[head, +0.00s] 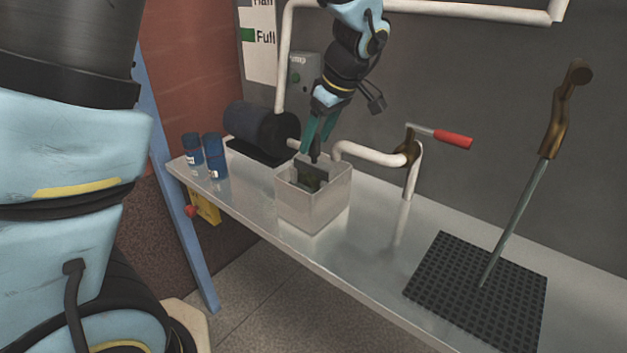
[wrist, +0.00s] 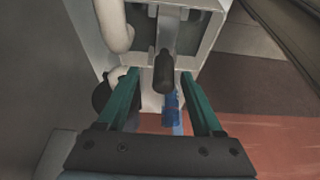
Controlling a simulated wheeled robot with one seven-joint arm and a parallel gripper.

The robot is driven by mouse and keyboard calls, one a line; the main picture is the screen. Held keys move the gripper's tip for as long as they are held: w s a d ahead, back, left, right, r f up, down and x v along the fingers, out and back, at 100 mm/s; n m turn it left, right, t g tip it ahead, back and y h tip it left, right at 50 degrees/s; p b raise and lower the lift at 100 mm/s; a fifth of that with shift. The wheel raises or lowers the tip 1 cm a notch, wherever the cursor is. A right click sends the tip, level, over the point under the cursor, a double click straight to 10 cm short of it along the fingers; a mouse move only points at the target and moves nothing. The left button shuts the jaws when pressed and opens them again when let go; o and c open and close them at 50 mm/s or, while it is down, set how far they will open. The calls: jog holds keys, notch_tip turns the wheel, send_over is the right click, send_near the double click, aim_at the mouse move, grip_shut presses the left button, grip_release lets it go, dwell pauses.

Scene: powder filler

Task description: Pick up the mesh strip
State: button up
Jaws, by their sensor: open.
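The box (head: 312,208), pale and open-topped, stands on the metal bench; in the wrist view its rim (wrist: 213,32) is at the top. A strip-like piece with a dark handle (wrist: 164,72) rises from the box; I take it for the mesh strip, though its mesh is not clear. The handle also shows in the head view (head: 315,150). My gripper (head: 317,143) is above the box, pointing down. Its green fingers (wrist: 158,80) are open, one on each side of the handle, with visible gaps. The strip's lower part is hidden in the box.
A white pipe with a red-handled valve (head: 453,140) runs close behind the box. A dark motor (head: 262,132) and two blue jars (head: 214,156) stand left. A black grid mat (head: 480,290) with a leaning rod (head: 515,225) is at right. The bench between is clear.

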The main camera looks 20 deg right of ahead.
aim_at(310, 154)
jog(key=x, duration=0.1)
jog(key=p+x, duration=0.1)
jog(key=x, duration=0.1)
jog(key=p+x, duration=0.1)
jog(key=x, duration=0.1)
jog(key=shift+s+a+f, duration=0.1)
jog(key=shift+s, duration=0.15)
jog(key=shift+c, duration=0.2)
grip_shut()
dwell(0.9)
